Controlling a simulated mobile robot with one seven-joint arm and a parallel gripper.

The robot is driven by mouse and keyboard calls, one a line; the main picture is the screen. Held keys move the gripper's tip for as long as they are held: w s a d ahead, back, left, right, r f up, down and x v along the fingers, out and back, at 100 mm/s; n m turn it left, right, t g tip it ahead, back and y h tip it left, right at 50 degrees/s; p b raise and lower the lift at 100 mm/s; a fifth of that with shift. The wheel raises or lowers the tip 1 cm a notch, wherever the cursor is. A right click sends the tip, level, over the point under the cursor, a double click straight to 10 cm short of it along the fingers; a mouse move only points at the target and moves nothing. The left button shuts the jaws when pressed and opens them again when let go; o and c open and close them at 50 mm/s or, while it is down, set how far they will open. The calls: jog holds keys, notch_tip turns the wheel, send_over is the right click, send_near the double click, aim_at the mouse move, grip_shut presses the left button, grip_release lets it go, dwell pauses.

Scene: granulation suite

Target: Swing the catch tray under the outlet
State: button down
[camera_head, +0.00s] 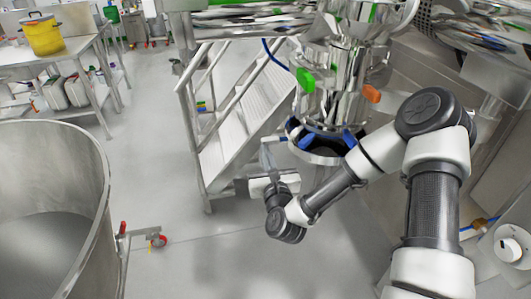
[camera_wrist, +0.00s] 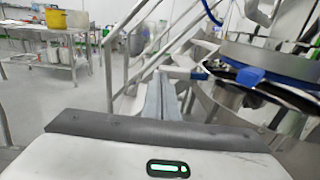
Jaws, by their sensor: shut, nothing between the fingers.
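The steel process vessel (camera_head: 335,85) stands right of centre in the head view, with a round outlet (camera_head: 322,135) at its bottom, ringed dark with blue tabs. The outlet also shows at right in the wrist view (camera_wrist: 265,62). A curved steel rim (camera_wrist: 228,112), seemingly the catch tray, shows below and beside it; how far they overlap is unclear. A pale bar with a blue end (camera_wrist: 188,73) extends left from near that rim. My gripper (camera_head: 267,150) is shut and empty, left of the outlet. Its fingers (camera_wrist: 163,85) point toward the bar; contact cannot be told.
Metal stairs with rails (camera_head: 225,115) stand behind my gripper. A yellow pot (camera_head: 42,35) sits on a bench at back left. Grey floor is clear at lower centre.

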jog(key=shift+w, duration=0.25)
